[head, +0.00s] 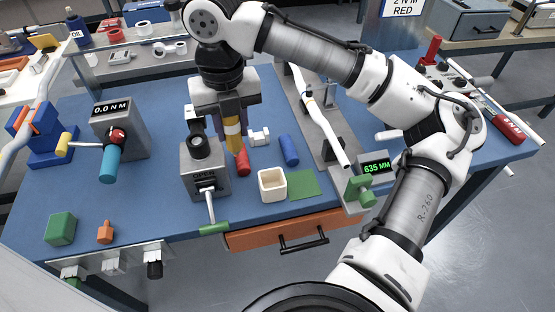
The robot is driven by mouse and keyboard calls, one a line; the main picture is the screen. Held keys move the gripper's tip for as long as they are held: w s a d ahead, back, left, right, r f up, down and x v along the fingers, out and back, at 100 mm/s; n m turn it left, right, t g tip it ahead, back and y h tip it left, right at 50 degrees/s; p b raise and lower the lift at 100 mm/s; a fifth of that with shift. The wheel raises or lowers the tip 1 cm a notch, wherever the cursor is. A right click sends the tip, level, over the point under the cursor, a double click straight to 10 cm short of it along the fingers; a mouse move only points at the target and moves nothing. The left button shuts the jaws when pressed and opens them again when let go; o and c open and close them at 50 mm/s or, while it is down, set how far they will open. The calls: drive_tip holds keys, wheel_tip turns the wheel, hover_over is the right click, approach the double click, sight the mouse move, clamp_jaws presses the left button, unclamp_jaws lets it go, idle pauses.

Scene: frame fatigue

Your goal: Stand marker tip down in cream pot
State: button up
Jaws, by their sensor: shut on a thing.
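My gripper (232,122) points down above the middle of the blue workbench, left of and behind the cream pot. It is shut on a yellow marker (233,130) with a pale band. The marker is roughly upright, its lower end down; the fingers hide its upper part. Whether its lower end touches anything is hard to tell. The cream pot (264,197) is a small square open box near the bench's front edge. Its inside looks empty from here.
A grey device (205,182) with a lever stands left of the pot. A green square (304,186) lies right of it. A length gauge (374,167) stands further right.

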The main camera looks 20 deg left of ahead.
drive_tip(key=w+d+r+m+b, duration=0.1)
drive_tip(key=m+b, duration=0.3)
drive_tip(key=m, duration=0.5)
drive_tip(key=d+r+m+b, duration=0.3)
drive_tip(key=m+b, duration=0.1)
drive_tip(key=m, duration=0.5)
drive_tip(key=w+d+r+m+b, duration=0.1)
drive_tip(key=m+b, duration=0.3)
drive_tip(key=m, duration=0.6)
drive_tip(key=shift+w+d+r, duration=0.35)
drive_tip(key=shift+d+r, duration=0.35)
drive_tip(key=shift+d, duration=0.2)
drive_tip(key=shift+f+b, duration=1.35)
drive_tip(key=shift+f, duration=8.5)
drive_tip(key=shift+f, duration=0.1)
drive_tip(key=shift+f, duration=0.15)
drive_tip(key=o, duration=1)
drive_tip(key=shift+c, duration=0.2)
